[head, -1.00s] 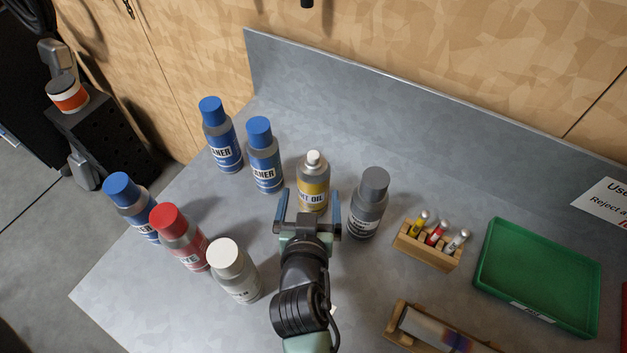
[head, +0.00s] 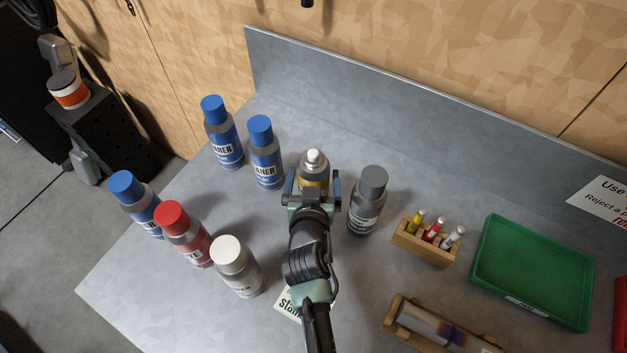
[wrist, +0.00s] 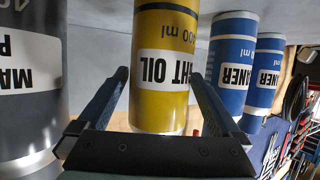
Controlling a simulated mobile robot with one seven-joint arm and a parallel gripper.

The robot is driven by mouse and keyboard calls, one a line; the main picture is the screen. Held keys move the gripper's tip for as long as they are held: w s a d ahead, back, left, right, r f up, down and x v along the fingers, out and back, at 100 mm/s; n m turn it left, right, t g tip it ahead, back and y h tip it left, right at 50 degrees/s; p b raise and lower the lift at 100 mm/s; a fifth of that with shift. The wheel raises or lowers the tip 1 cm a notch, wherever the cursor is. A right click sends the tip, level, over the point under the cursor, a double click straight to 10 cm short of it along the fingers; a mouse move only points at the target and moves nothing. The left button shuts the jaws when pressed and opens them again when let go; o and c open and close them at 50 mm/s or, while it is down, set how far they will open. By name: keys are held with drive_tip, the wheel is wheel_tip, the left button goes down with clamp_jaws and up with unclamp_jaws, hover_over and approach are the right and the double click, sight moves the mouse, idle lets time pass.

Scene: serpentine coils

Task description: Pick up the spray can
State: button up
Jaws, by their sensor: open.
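Several spray cans stand upright on the grey bench. The yellow oil can with a white nozzle (head: 314,162) is at the middle; it also shows in the wrist view (wrist: 163,60), between the two fingers. My gripper (head: 312,183) is open, with one finger on each side of this can. In the wrist view my gripper (wrist: 158,92) shows no clear contact between its fingers and the can. In the head view the can's lower part is hidden behind my gripper.
A grey-capped can (head: 368,200) stands close on the right. Two blue cleaner cans (head: 265,160) (head: 223,140) stand on the left. Blue (head: 137,205), red (head: 184,235) and white-capped (head: 237,268) cans stand front left. A wooden rack (head: 427,243) and green tray (head: 530,275) lie right.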

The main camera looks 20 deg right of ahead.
drive_tip(key=shift+r, duration=0.1)
clamp_jaws()
idle(0.3)
